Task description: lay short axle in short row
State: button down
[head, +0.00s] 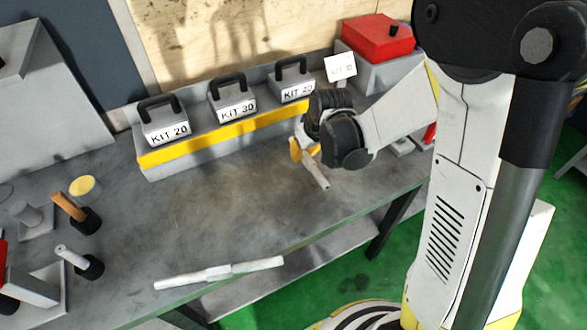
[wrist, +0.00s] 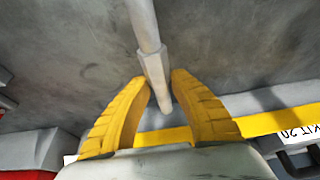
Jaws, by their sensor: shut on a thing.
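My gripper (head: 306,152) is shut on a pale grey axle (head: 318,177) above the right part of the bench. In the wrist view the yellow fingers (wrist: 160,82) stand on either side of the axle (wrist: 154,66), at its thicker middle part. The axle's thin shaft runs away to the top of that view. Part of it is hidden by the gripper in the head view. Another, longer-looking pale axle (head: 220,272) with a thicker middle lies at the bench's front edge. I cannot make out a short row in either view.
Kit blocks marked KIT 20 (head: 166,127), KIT 30 (head: 233,103) and a third (head: 294,84) stand on a yellow-edged shelf (head: 160,155) at the back. A red box (head: 377,38) is back right. Upright tools (head: 75,210) stand at left. The bench middle (head: 200,205) is clear.

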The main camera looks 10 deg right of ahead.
aim_at(293, 167)
jog(key=shift+w+a+f+b, duration=0.2)
jog(key=shift+w+a+f, duration=0.2)
jog(key=shift+a, duration=0.25)
jog(key=shift+w+a+f+b, duration=0.15)
jog(key=shift+w+a+f, duration=0.15)
jog(key=shift+a+f, duration=0.25)
notch_tip(293, 167, down, 4)
jog(key=shift+b, duration=1.05)
jog(key=shift+r, duration=0.1)
jog(key=c, duration=1.6)
grip_release()
jog(key=shift+f, duration=0.25)
jog(key=o, duration=0.4)
jog(key=shift+r, duration=0.1)
